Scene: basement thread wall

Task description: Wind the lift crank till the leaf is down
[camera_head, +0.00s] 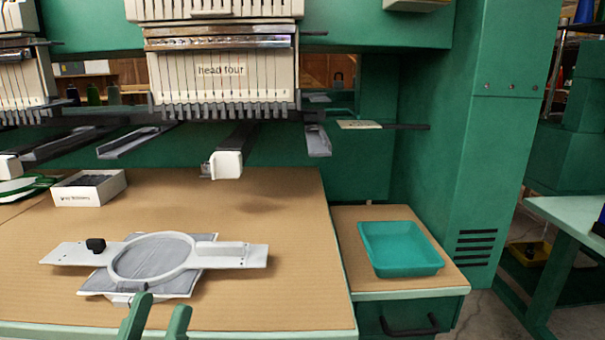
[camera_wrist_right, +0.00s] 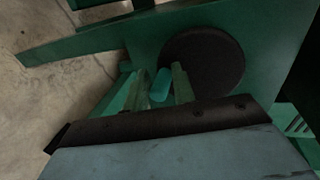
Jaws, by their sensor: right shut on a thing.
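In the right wrist view, a teal cylindrical grip (camera_wrist_right: 160,86), which looks like the crank's handle, sits between the green fingers of my right gripper (camera_wrist_right: 161,82). The right gripper is shut on it. A dark round disc (camera_wrist_right: 203,63) lies just beside the fingers, against a green panel. The crank's arm cannot be made out. In the head view my left gripper (camera_head: 157,312) is at the bottom edge, its two green fingers apart and empty, in front of the hooped grey cloth. The right gripper and crank are outside the head view. I cannot tell which surface is the leaf.
A brown-topped table (camera_head: 285,290) carries a white hoop frame (camera_head: 245,262) with grey cloth and a small white box (camera_head: 90,189). A teal tray (camera_head: 400,248) sits on the right section above a drawer. The embroidery head marked "head four" (camera_head: 222,70) hangs above.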

